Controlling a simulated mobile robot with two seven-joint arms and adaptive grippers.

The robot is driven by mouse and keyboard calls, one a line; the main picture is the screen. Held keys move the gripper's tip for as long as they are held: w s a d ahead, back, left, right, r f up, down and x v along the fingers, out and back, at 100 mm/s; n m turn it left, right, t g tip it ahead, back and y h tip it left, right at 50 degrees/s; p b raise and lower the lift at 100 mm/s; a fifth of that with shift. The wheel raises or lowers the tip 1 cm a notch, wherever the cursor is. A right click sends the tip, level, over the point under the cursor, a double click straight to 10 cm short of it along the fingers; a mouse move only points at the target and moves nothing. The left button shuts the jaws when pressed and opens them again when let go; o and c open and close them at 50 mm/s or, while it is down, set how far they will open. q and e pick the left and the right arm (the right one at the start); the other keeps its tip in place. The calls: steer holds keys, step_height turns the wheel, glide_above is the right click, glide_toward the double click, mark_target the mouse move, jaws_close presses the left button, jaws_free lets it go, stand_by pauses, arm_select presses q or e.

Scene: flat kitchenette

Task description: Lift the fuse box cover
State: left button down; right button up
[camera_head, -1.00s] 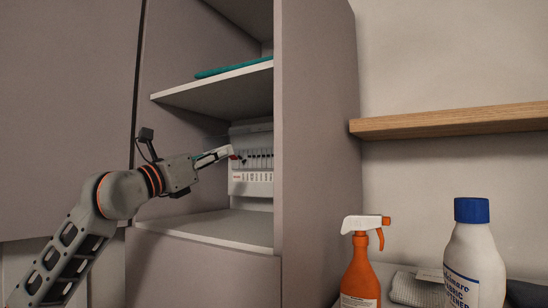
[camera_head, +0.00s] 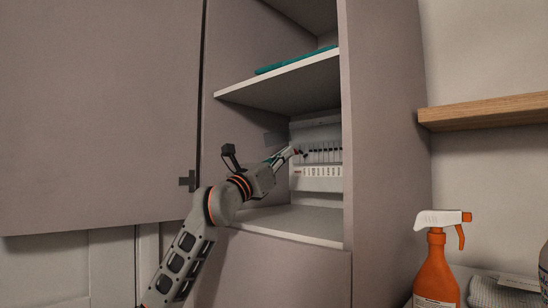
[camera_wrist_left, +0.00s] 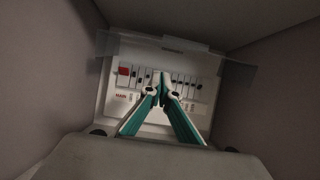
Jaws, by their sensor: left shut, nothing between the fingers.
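The fuse box (camera_head: 318,184) is a white panel with a row of dark switches at the back of an open cabinet compartment. In the left wrist view it fills the middle (camera_wrist_left: 112,108), with a red switch at its left. A smoky translucent panel, apparently its cover (camera_wrist_left: 238,76), stands out across the upper part of the box in that view. It shows as a grey patch (camera_head: 275,138) left of the box in the head view. My left gripper (camera_head: 298,152) is shut and empty in front of the switches; its tips (camera_wrist_left: 163,78) meet there. Contact with the cover cannot be told.
A shelf (camera_head: 285,78) with a teal item (camera_head: 295,61) is above my left gripper. The compartment floor (camera_head: 290,222) is bare. A cabinet side wall (camera_head: 385,150) stands close on the right. A spray bottle (camera_head: 436,270) is at the lower right.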

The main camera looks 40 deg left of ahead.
arm_select(q)
steer(key=r, duration=0.1)
steer(key=r+p, duration=0.1)
steer(key=r, duration=0.2)
steer(key=shift+w+r, duration=0.35)
steer(key=shift+w, duration=0.05)
steer(key=shift+p, duration=0.3)
